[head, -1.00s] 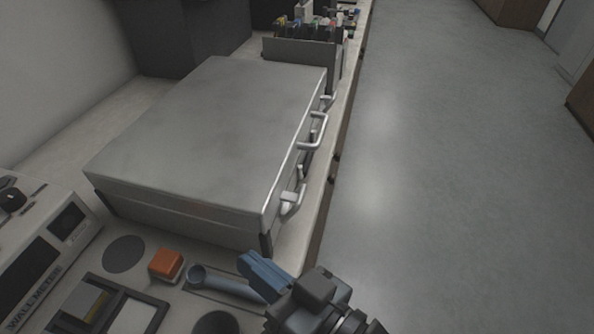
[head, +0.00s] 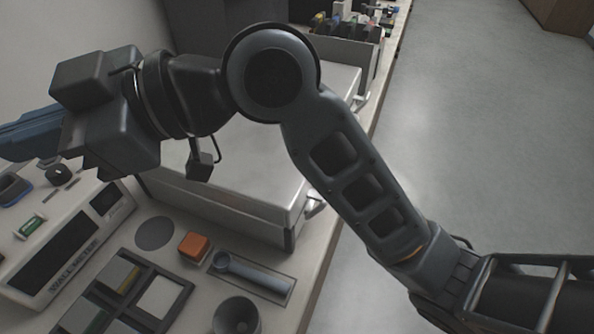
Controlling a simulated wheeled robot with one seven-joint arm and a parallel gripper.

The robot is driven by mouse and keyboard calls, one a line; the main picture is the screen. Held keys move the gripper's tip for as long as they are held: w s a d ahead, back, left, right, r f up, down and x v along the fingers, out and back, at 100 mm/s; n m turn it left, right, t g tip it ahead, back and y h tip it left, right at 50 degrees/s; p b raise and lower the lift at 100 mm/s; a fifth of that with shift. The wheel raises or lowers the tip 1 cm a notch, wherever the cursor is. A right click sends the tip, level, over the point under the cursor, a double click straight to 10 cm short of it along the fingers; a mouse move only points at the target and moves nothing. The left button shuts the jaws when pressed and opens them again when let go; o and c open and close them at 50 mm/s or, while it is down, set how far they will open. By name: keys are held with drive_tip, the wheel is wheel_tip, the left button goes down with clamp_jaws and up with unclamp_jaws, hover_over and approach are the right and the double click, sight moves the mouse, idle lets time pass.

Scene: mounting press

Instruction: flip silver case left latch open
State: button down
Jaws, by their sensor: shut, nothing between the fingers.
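The silver case (head: 233,205) lies closed on the bench, its latch side facing the aisle at right. My raised arm hides much of its lid and front. The latch at the near end (head: 315,203) shows beside my arm; I cannot tell whether it is up or down. Another bit of metal hardware (head: 361,102) shows at the far end, and the handle is hidden.
A wall meter (head: 75,235) stands at left. An orange block (head: 194,247), a blue-grey tool (head: 250,272) and a dark cup (head: 236,315) are on the near bench. A bin of bottles (head: 345,45) stands behind the case. The aisle floor (head: 480,130) is clear.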

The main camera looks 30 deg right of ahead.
drive_tip(key=s+d+f+n+g+h, duration=0.1)
drive_tip(key=d+n+g+h, duration=0.1)
drive_tip(key=d+h, duration=0.3)
drive_tip(key=s+d+f+n+g+h+p, duration=0.1)
drive_tip(key=d+n+g+h, duration=0.2)
drive_tip(key=d, duration=0.9)
drive_tip(key=s+d+f+n+g+h, duration=0.1)
drive_tip(key=d+n+g+h, duration=0.1)
drive_tip(key=d+h, duration=0.6)
drive_tip(key=shift+d+n+g+h, duration=0.3)
drive_tip(key=shift+d+n+h, duration=0.15)
drive_tip(key=shift+n, duration=0.15)
drive_tip(key=x, duration=1.4)
drive_tip(key=shift+a+p, duration=0.15)
drive_tip(key=shift+p, duration=0.3)
